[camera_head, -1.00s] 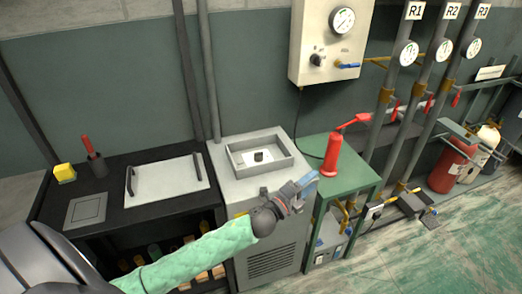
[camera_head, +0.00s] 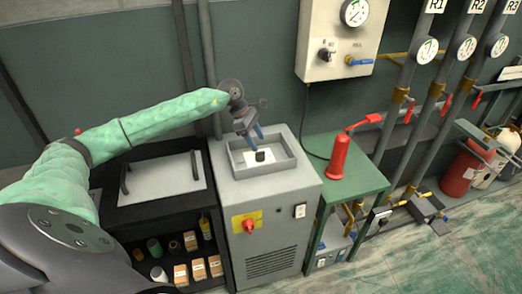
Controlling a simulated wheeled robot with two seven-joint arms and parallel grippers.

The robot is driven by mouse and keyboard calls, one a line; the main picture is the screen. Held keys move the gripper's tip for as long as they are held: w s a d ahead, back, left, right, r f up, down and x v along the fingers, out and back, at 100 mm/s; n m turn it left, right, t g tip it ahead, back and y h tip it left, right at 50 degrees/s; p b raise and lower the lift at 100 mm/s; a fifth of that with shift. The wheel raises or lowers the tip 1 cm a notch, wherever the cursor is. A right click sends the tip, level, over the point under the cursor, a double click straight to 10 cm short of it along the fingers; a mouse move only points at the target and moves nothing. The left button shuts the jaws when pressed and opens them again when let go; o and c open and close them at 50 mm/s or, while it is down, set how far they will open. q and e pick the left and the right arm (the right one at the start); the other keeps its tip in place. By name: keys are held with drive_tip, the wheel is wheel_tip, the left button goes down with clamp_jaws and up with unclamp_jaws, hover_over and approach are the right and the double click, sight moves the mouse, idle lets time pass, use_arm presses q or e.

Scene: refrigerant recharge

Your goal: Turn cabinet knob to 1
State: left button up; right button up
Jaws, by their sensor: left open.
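A dark round knob (camera_head: 326,54) sits on the front of the cream wall cabinet (camera_head: 313,30), left of a blue-handled valve (camera_head: 358,61). A red knob on a yellow plate (camera_head: 247,222) is on the front of the grey floor cabinet (camera_head: 272,240). The knob markings are too small to read. My left gripper (camera_head: 253,138) is open with blue fingertips pointing down. It is over the tray on top of the grey cabinet, near a small dark cylinder (camera_head: 260,155), with nothing visible between its fingers. It is away from both knobs. My right gripper is not in view.
A red bottle-shaped tool (camera_head: 338,158) stands on the green table (camera_head: 358,183). A black bench (camera_head: 158,212) with a handled lid (camera_head: 165,180) is at left. Gauged pipes (camera_head: 410,110) and a red cylinder (camera_head: 459,172) are at right.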

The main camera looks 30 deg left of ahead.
sight(260, 155)
use_arm(q)
drive_tip(key=f, duration=0.1)
drive_tip(key=f+p, duration=0.1)
drive_tip(key=f, duration=0.2)
drive_tip(key=shift+w+a+y+p, duration=0.2)
drive_tip(key=shift+w+y+p, duration=0.05)
drive_tip(key=shift+y+p, duration=0.15)
drive_tip(key=shift+w+d+f, duration=0.1)
drive_tip(key=shift+d+f, duration=0.15)
drive_tip(key=shift+f, duration=0.45)
drive_tip(key=shift+d+f, duration=0.25)
drive_tip(key=shift+f, duration=0.4)
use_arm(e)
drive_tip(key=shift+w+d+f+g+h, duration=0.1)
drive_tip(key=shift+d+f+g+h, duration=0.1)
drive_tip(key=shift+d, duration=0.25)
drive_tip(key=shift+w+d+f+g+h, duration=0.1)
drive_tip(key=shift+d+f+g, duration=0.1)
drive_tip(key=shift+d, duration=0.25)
use_arm(q)
drive_tip(key=c, duration=1)
